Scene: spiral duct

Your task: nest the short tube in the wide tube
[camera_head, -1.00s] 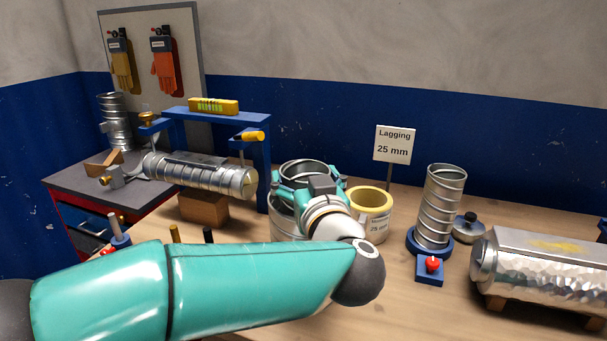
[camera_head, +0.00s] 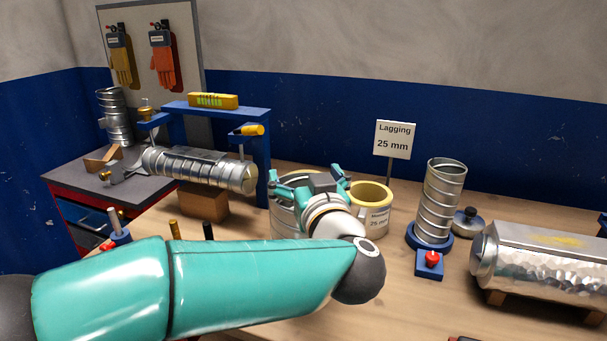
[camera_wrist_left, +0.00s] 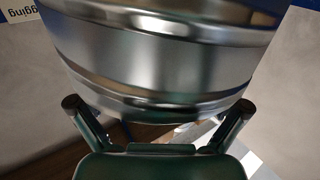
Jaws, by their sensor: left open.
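The wide tube (camera_head: 283,220) is a shiny metal cylinder upright on the bench, partly hidden behind my left wrist. My left gripper (camera_head: 312,178) is open at its top, with its teal fingers spread. In the left wrist view a banded metal tube (camera_wrist_left: 160,65) fills the upper middle, close in front of the open fingers (camera_wrist_left: 158,112). I cannot tell whether it is the short or the wide tube. In the head view no separate short tube shows clearly above the wide tube's rim; my gripper hides that spot. My right gripper is not in view.
A yellow lagging ring (camera_head: 371,205) stands close right of the wide tube. Further right are a spiral duct (camera_head: 438,203) on a blue base, a red button (camera_head: 431,259) and a large insulated duct (camera_head: 545,262). A blue frame (camera_head: 262,165) and clamped duct (camera_head: 200,170) stand left.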

